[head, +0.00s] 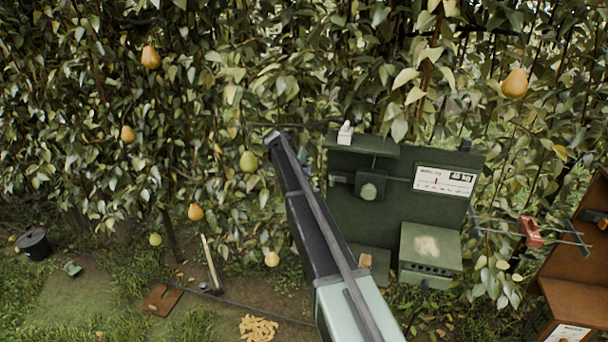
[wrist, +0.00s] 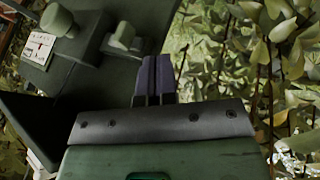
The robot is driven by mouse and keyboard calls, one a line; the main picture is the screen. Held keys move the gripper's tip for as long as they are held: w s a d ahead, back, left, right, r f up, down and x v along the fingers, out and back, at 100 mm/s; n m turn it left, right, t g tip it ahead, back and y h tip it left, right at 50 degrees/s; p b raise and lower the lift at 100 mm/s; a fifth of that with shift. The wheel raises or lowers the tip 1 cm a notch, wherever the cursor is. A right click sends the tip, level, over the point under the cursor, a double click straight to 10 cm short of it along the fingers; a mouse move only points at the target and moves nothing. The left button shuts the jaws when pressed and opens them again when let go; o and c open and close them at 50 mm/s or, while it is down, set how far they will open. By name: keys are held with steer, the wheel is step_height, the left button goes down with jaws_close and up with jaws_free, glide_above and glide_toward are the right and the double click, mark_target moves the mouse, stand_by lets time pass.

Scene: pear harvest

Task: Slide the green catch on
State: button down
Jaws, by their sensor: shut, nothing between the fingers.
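A dark green board (head: 400,205) stands in front of the foliage, with a square block and a round green knob (head: 368,191) on its face. The knob also shows in the wrist view (wrist: 57,20). A smaller green catch (wrist: 125,36) sticks out near the board's edge in the wrist view. In the head view a small piece (head: 339,179) shows left of the knob, probably this catch. My gripper (wrist: 157,60) is shut and empty, its purple-grey fingers just beside the catch. I cannot tell whether they touch. In the head view my arm mostly hides the gripper.
The board carries a white label (head: 444,181) and a green box (head: 430,250). A white piece (head: 345,133) sits on its top edge. A red clamp (head: 531,232) on rods and a brown cabinet (head: 575,270) stand right. Pears hang in the leaves behind.

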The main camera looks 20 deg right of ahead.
mark_target(332, 180)
steer(key=s+d+f+b, duration=0.2)
steer(key=d+f+b, duration=0.1)
steer(key=d, duration=0.3)
steer(key=shift+d+f, duration=0.2)
steer(key=shift+f, duration=0.55)
steer(key=shift+s, duration=0.1)
steer(key=shift+s, duration=0.1)
steer(key=s+d, duration=0.2)
steer(key=d, duration=0.1)
steer(key=shift+s, duration=0.15)
